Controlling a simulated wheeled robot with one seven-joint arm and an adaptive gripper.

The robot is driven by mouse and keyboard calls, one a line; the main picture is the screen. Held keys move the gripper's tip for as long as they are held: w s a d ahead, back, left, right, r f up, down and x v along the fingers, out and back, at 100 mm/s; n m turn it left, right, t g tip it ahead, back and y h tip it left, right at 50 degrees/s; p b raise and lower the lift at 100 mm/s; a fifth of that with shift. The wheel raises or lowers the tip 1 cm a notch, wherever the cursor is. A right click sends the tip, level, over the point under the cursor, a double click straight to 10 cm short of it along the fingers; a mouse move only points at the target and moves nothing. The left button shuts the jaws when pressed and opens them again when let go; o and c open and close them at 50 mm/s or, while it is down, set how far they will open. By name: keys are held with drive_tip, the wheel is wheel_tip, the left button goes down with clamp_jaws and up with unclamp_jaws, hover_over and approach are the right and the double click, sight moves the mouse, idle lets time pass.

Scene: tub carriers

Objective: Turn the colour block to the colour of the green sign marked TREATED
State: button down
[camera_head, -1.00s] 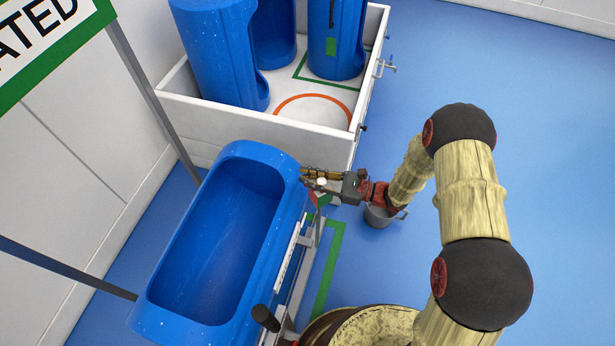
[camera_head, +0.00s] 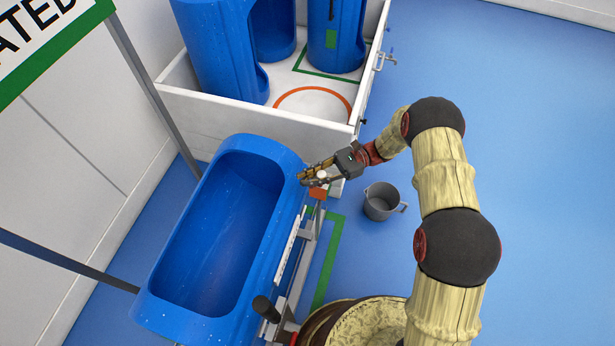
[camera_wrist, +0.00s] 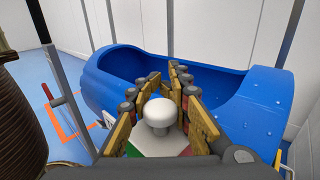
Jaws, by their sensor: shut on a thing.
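The colour block (camera_head: 318,193) sits on a post beside the blue tub (camera_head: 262,152), an orange-red face towards the head camera. In the wrist view, the block's pale top (camera_wrist: 158,143) shows, with green at its lower left and red at its right. Its white round knob (camera_wrist: 160,112) stands between my fingers. My gripper (camera_head: 316,173) is shut on the knob, from the right in the head view. The green-framed sign (camera_head: 50,50) is cut off at upper left, showing only "ATED". Some block faces are hidden.
A white walled pen (camera_head: 250,118) with several upright blue tubs stands behind. A grey bucket (camera_head: 381,203) is on the floor below my arm. Grey sign posts (camera_head: 150,90) stand left of the tub. The blue floor at right is clear.

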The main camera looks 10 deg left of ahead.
drive_tip(key=shift+n+g+h, duration=0.4)
drive_tip(key=shift+g, duration=0.1)
drive_tip(key=c, duration=1.7)
unclamp_jaws()
drive_tip(key=shift+o, duration=0.2)
drive_tip(key=shift+d, duration=0.15)
drive_tip(key=v, duration=1.1)
drive_tip(key=shift+w+d, duration=0.3)
drive_tip(key=shift+r, duration=0.1)
